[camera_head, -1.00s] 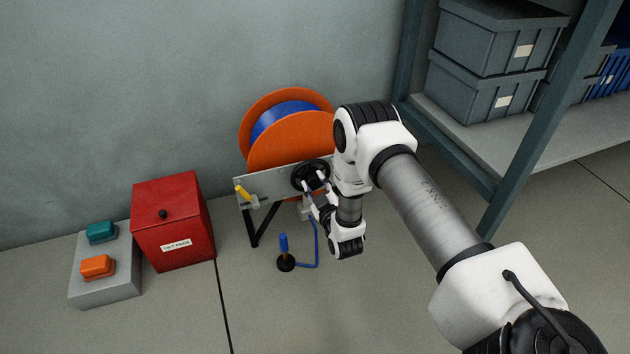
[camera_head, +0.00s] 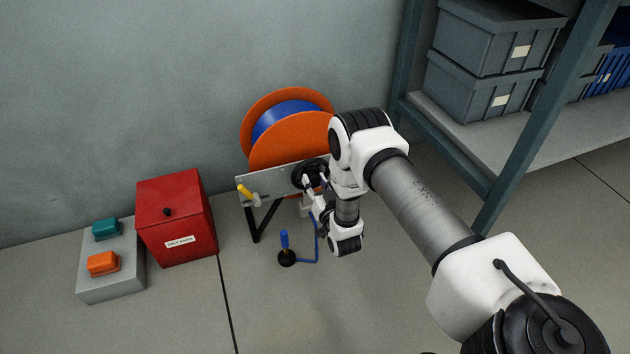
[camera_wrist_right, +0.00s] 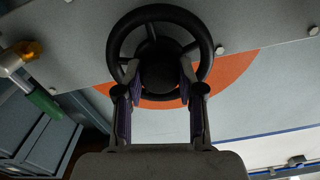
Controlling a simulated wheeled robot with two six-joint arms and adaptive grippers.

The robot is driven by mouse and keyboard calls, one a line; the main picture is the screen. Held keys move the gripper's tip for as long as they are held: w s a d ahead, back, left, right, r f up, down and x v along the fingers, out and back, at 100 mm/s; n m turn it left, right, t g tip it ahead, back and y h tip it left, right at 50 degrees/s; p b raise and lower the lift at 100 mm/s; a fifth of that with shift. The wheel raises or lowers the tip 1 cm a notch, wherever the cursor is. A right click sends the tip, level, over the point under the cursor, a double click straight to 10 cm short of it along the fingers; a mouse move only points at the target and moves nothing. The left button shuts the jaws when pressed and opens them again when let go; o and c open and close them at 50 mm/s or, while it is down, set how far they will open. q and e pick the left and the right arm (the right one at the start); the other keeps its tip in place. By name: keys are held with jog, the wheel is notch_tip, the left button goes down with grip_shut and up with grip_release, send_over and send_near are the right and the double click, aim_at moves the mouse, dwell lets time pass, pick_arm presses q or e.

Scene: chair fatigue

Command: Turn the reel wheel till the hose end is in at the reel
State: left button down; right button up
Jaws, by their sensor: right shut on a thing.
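The reel has an orange flange (camera_head: 290,140) and a blue hose (camera_head: 285,110) wound on it, on a grey metal stand by the wall. The black reel wheel (camera_wrist_right: 200,40) fills the top middle of the wrist view and also shows on the stand in the head view (camera_head: 298,175). My right gripper (camera_wrist_right: 158,78) is shut on the wheel's hub, one finger on each side; it partly hides the wheel in the head view (camera_head: 313,182). The hose end (camera_head: 287,257), a black ball with a blue upright part, is on the floor, with blue hose running from it towards the stand. My left gripper is out of view.
A red box (camera_head: 177,218) and a grey box with teal and orange buttons (camera_head: 112,283) stand at left. A shelf (camera_head: 470,125) with grey bins (camera_head: 485,85) is at right. The front floor is clear.

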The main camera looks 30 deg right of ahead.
dwell(0.3)
jog(key=o, duration=1.1)
jog(key=shift+o, duration=0.2)
jog(key=v, duration=1.2)
